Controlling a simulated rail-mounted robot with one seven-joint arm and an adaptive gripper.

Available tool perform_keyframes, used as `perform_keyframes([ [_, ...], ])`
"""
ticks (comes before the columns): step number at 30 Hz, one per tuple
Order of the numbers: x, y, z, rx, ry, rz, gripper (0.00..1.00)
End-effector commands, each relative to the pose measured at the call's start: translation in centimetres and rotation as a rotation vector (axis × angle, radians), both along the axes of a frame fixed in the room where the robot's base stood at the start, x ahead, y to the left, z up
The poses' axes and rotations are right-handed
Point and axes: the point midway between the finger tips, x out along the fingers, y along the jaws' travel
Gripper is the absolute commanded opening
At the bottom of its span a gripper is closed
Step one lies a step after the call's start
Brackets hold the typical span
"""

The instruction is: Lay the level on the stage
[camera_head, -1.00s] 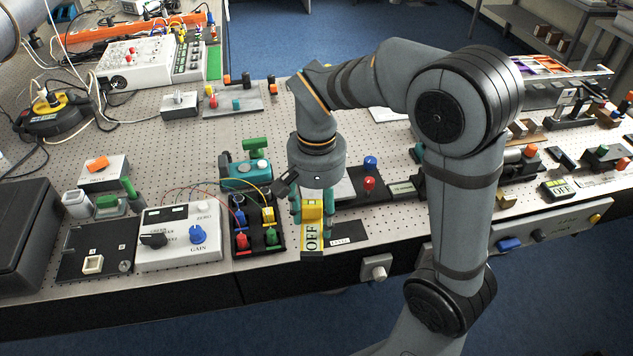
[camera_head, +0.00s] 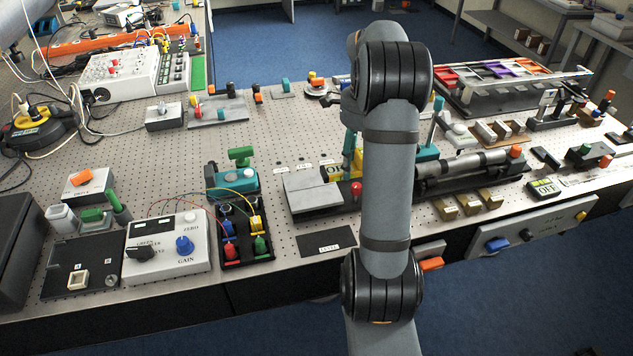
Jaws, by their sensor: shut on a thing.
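The light grey plate that seems to be the stage (camera_head: 314,191) lies in front and to the left of the level. The level appears at or above its back right part; I cannot tell whether they touch. The black mat labelled LEVEL (camera_head: 325,241), at the table's front edge, is empty.
A red knob (camera_head: 356,188) stands at the plate's right, close to my arm. A long grey pipe (camera_head: 470,163) lies to the right. A tray of coloured plugs (camera_head: 243,235) and a white GAIN box (camera_head: 167,245) stand left. Perforated table behind the plate is partly clear.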

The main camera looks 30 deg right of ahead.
Motion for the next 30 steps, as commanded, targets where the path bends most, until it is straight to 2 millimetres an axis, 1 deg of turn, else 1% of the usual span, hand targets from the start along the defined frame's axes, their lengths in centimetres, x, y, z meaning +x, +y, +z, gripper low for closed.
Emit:
perform_keyframes([
  [1,0.9,0.8,-0.4,0.003,0.004,0.006,0.16],
  [6,4.4,2.9,-2.7,0.002,0.006,0.009,0.16],
  [9,6.3,3.9,-4.0,0.001,0.004,0.007,0.16],
  [12,7.7,4.7,-5.0,0.0,0.002,0.006,0.16],
  [17,8.7,5.3,-5.9,0.0,0.0,0.004,0.16],
  [20,8.7,5.3,-6.8,0.001,0.004,0.005,0.16],
  [25,8.7,5.3,-9.2,0.001,0.004,0.006,0.16],
  [27,8.7,5.3,-9.8,0.0,0.001,0.005,0.16],
  [30,8.7,5.3,-10.1,0.0,-0.001,0.004,0.16],
])
